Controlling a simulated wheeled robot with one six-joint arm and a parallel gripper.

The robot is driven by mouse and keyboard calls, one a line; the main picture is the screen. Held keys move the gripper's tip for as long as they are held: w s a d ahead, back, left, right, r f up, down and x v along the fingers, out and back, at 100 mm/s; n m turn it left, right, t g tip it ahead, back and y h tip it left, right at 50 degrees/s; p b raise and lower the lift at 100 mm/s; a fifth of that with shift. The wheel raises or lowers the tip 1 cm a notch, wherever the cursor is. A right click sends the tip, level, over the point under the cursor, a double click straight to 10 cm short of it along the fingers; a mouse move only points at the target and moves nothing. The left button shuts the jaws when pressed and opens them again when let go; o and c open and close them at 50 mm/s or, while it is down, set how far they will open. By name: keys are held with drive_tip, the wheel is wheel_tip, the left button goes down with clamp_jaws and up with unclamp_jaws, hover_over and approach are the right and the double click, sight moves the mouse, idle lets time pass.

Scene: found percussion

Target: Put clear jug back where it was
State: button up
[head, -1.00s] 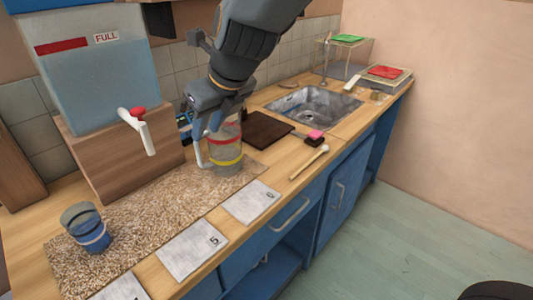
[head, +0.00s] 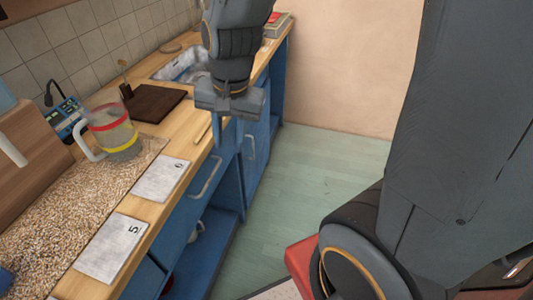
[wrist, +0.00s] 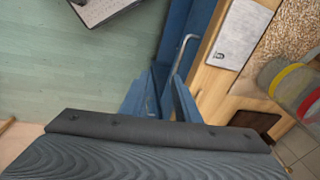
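The clear jug (head: 113,132) has a red band near the top and a yellow band lower down. It stands upright at the far end of the speckled mat (head: 60,205), with its white handle toward the left in the head view. It also shows at the right edge of the wrist view (wrist: 290,82). My gripper (head: 228,112) is clear of the jug, to its right and over the counter's front edge. It does not touch the jug.
A dark board (head: 155,103) lies beyond the jug, before the sink (head: 182,66). Number cards (head: 160,180) lie along the counter front. A wooden block (head: 35,150) stands left of the jug. Blue cabinets with handles (head: 207,178) drop to open green floor (head: 300,170).

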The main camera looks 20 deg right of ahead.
drive_tip(key=s+d+f+n+g, duration=0.1)
drive_tip(key=s+d+f+n, duration=0.1)
drive_tip(key=s+d+n, duration=0.3)
drive_tip(key=shift+s+d+f+n+h, duration=0.35)
drive_tip(key=shift+d+f+n+h, duration=0.05)
drive_tip(key=shift+d+n, duration=0.55)
